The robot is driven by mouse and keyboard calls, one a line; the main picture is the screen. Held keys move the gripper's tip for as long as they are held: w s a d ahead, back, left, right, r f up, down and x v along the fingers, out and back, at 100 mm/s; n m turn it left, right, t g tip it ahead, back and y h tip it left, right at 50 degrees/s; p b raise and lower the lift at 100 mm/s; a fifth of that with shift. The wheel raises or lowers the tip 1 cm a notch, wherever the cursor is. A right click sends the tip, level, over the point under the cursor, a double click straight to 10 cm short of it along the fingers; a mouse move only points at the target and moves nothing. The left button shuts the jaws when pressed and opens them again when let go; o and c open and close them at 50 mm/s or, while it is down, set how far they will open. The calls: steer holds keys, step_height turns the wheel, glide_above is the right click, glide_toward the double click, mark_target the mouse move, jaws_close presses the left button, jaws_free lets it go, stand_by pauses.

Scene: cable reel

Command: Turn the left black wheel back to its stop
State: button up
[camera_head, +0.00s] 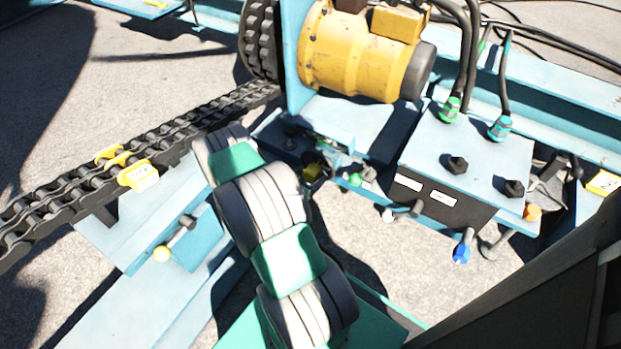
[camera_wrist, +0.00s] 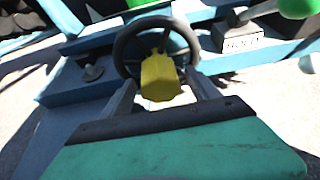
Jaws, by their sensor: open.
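A black spoked wheel (camera_wrist: 122,50) with a yellow faceted hub piece (camera_wrist: 160,78) stands in the upper middle of the wrist view. My gripper (camera_wrist: 161,84) is open, its two pale fingers on either side of the yellow piece, pointing at the wheel. I cannot tell whether they touch it. In the head view a small dark and yellow part (camera_head: 313,171), apparently this wheel, shows just right of my arm. My arm hides the gripper there.
A black knob (camera_wrist: 93,72) sits left of the wheel. A HOLD label (camera_wrist: 243,43) and a green knob (camera_wrist: 298,8) are to its right. In the head view, a blue box (camera_head: 430,150) with levers stands right and a chain (camera_head: 75,190) runs left.

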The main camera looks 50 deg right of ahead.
steer(key=shift+w+d+f, duration=0.1)
steer(key=shift+d+f, duration=0.05)
steer(key=shift+d, duration=0.25)
jaws_close()
stand_by(0.5)
steer(key=shift+a, duration=0.2)
steer(key=shift+d, duration=0.15)
